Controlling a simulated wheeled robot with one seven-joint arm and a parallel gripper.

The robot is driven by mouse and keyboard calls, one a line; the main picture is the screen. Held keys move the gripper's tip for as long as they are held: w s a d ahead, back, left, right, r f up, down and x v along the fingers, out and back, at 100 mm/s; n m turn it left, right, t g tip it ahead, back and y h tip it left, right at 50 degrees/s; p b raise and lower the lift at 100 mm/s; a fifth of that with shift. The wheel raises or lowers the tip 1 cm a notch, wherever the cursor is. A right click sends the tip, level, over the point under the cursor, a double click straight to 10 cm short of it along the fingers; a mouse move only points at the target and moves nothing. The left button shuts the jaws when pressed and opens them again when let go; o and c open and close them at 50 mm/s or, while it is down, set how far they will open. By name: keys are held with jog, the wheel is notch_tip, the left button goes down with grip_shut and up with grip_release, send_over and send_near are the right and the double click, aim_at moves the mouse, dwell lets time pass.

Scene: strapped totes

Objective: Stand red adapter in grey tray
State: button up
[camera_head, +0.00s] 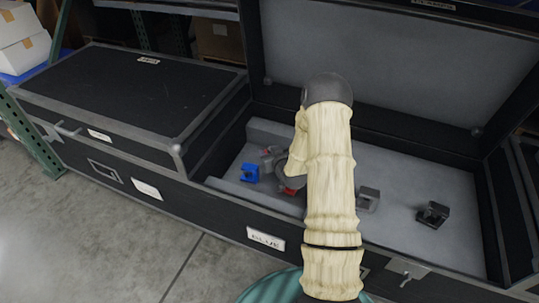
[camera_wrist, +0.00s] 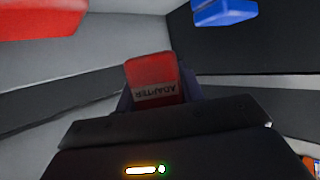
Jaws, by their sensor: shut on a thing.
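A red adapter (camera_wrist: 153,72) with a white "ADAPTER" label sits between the jaws of my gripper (camera_wrist: 158,98) in the wrist view. The label reads upside down there, and the adapter's lower part is hidden by the gripper. In the head view my gripper (camera_head: 274,158) is low inside the open black case, largely hidden behind my arm. A grey tray-like floor (camera_head: 395,232) lines the case. A red piece (camera_head: 291,190) shows beside my arm; I cannot tell whether it is the held adapter. Whether the held adapter touches the floor is unclear.
A blue block (camera_head: 250,172) stands left of my gripper, and a grey block (camera_head: 368,198) and a black block (camera_head: 433,214) stand right. Another red thing (camera_wrist: 40,14) shows in the wrist view. The raised lid (camera_head: 390,70) and closed left lid (camera_head: 130,95) bound the space.

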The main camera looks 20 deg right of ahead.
jog(key=shift+r, duration=0.1)
jog(key=shift+f+b, duration=0.35)
jog(key=shift+f, duration=0.25)
jog(key=o, duration=1)
jog(key=shift+o, duration=0.2)
jog(key=shift+r, duration=0.1)
jog(key=shift+r+p, duration=0.5)
jog(key=shift+r, duration=0.1)
jog(key=p+v, duration=0.3)
jog(key=v, duration=0.9)
jog(key=shift+f, duration=0.15)
